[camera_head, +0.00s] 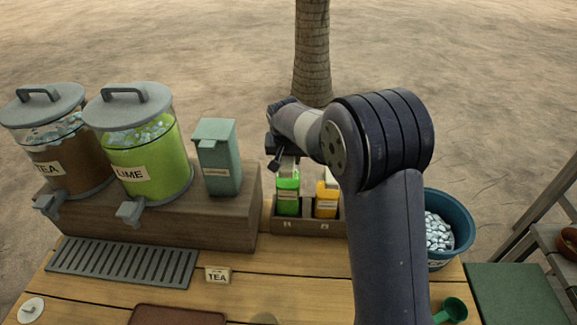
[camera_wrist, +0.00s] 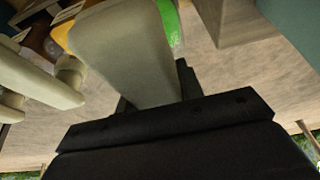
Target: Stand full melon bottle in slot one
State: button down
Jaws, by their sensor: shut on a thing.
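The green bottle (camera_head: 288,204), which I take as the melon one, is upright at the compartment marked 1 of the wooden rack (camera_head: 306,227). Its lower end is hidden behind the rack's front wall, so I cannot tell whether it touches the bottom. My gripper (camera_head: 284,160) is above the rack, shut on the top of the green bottle. In the wrist view a large pale top (camera_wrist: 125,50) is between my dark jaws, with green (camera_wrist: 168,18) beyond it.
A teal box (camera_head: 221,165), the lime dispenser (camera_head: 145,160) and the tea dispenser (camera_head: 60,165) stand on a wooden step at the left. A blue tub (camera_head: 458,222) is right of the rack. The counter before the rack is mostly clear.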

jog(key=shift+f, duration=1.6)
jog(key=c, duration=0.9)
grip_release()
jog(key=shift+c, duration=0.2)
jog(key=b+v, duration=0.1)
jog(key=v, duration=1.1)
jog(key=shift+b, duration=0.3)
